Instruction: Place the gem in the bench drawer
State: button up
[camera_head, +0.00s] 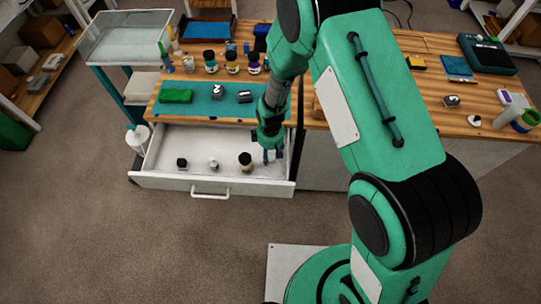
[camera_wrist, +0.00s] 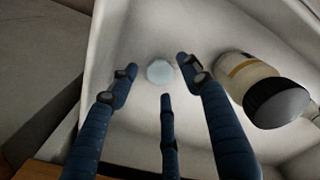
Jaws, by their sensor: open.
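The bench drawer (camera_head: 213,184) is pulled open below the left part of the bench. My gripper (camera_head: 271,157) is at the drawer's right end, its fingers pointing down into it. In the wrist view, a pale blue round piece, which looks like the gem (camera_wrist: 160,72), rests on the drawer's white floor (camera_wrist: 135,140). It lies just beyond the spread blue fingers, which are open and not closed on it. I cannot make out the gem in the head view; the gripper may hide it.
A dark-lidded jar (camera_head: 245,161) stands in the drawer left of my gripper; a jar (camera_wrist: 262,88) is close by in the wrist view. Two small items (camera_head: 182,163) (camera_head: 213,163) sit further left. The bench top (camera_head: 330,105) above holds jars and a teal mat (camera_head: 200,104).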

notch_tip(320, 180, up, 11)
jog(key=p, duration=0.2)
dwell(0.3)
dwell(0.8)
notch_tip(320, 180, up, 15)
jog(key=m+t, duration=0.1)
jog(key=m, duration=0.2)
send_over(271, 157)
jog(key=d, duration=0.6)
jog(key=s+d+r+m+t, duration=0.1)
jog(key=s+d+r+m, duration=0.15)
jog(key=r, duration=0.45)
jog(key=s+d+r+m+t, duration=0.1)
jog(key=d+r, duration=0.3)
jog(key=r, duration=0.3)
jog(key=s+d+r+m+t, duration=0.1)
jog(key=s+d+r+m, duration=0.2)
jog(key=s+d+r, duration=0.3)
jog(key=s+d+r+m+t, duration=0.1)
jog(key=s+d+r+m, duration=0.3)
jog(key=s+r, duration=0.5)
jog(key=s+d, duration=0.2)
jog(key=s, duration=0.2)
jog(key=shift+s+r+t, duration=0.3)
jog(key=shift+r, duration=0.1)
